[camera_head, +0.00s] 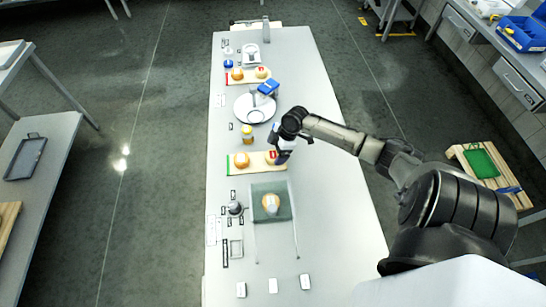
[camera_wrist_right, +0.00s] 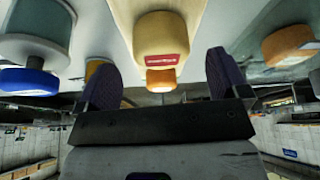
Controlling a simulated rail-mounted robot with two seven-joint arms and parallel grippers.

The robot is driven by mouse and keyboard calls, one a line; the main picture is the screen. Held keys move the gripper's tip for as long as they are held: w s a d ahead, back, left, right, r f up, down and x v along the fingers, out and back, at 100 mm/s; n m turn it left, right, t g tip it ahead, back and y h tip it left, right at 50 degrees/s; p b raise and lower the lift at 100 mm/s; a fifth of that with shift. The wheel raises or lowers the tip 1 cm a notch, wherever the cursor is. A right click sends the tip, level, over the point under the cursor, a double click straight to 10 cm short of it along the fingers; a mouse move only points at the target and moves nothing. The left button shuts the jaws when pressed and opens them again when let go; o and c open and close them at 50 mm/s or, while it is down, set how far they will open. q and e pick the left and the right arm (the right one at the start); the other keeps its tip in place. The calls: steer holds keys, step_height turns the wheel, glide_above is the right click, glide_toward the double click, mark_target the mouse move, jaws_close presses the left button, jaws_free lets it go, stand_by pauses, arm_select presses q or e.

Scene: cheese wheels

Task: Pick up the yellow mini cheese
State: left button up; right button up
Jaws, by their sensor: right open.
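A pale yellow mini cheese with a red label (camera_wrist_right: 162,32) stands on a wooden board in the right wrist view. In the head view it (camera_head: 270,157) is at the right end of the board (camera_head: 255,169), partly hidden by my right gripper (camera_head: 280,152). The right gripper is open. In the wrist view its two dark fingers (camera_wrist_right: 163,66) are spread on either side of the cheese in the picture; I cannot tell whether they touch it. An orange cheese (camera_head: 241,160) is at the board's left part. My left gripper is not in view.
A plate (camera_head: 255,112) with a blue item (camera_head: 268,87) and a small yellow jar (camera_head: 247,131) stand behind the board. Another board with cheeses (camera_head: 250,76) is farther back. The table's right side is clear.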

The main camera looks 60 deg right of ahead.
mark_target(274, 154)
steer(key=shift+x, duration=1.95)
steer(key=shift+s, duration=0.15)
steer(key=shift+c, duration=0.4)
steer(key=c, duration=0.9)
steer(key=shift+c, duration=0.3)
steer(key=shift+r, duration=0.15)
